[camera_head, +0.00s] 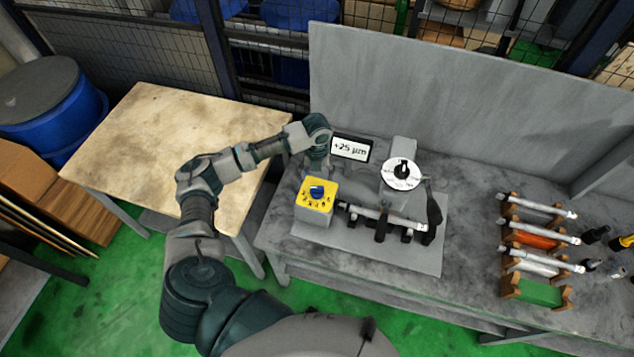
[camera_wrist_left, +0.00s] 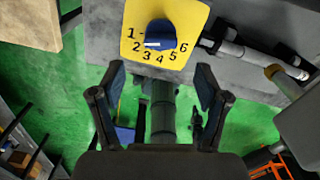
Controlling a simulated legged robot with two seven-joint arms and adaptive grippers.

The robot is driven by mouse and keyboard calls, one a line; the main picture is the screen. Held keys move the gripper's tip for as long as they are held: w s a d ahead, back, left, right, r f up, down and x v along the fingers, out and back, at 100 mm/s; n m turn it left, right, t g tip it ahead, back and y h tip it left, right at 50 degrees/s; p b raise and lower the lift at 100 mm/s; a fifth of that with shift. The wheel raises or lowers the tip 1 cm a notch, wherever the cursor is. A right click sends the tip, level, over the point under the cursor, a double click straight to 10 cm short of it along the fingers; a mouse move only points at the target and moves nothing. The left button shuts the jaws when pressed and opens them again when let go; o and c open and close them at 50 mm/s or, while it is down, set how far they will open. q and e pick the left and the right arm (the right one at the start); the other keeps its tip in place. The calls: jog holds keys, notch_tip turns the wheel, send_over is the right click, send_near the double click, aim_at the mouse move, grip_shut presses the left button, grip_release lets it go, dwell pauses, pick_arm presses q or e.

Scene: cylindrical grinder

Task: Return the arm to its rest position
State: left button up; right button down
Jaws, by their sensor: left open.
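My left arm comes in from the lower left and bends over to the grinder. Its gripper (camera_head: 317,165) is beside the yellow dial box (camera_head: 315,195), partly hidden at the fingertips. In the left wrist view my left gripper (camera_wrist_left: 160,85) is open with nothing between its fingers. The yellow dial plate (camera_wrist_left: 137,45) with its blue knob (camera_wrist_left: 161,35) lies beyond the fingertips, and I see no contact. The knob's white mark is near the 1 and 2. My right gripper is not in view.
The grinder base (camera_head: 400,255) holds a clamped shaft (camera_head: 385,215), a white dial (camera_head: 401,174) and a display (camera_head: 351,148) reading +25 µm. A rack (camera_head: 510,283) with several shafts stands on the right. A bare wooden table (camera_head: 165,150) is at left.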

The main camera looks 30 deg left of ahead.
pick_arm(q)
notch_tip(320, 180, up, 2)
jog(key=shift+r, duration=0.15)
dwell(0.5)
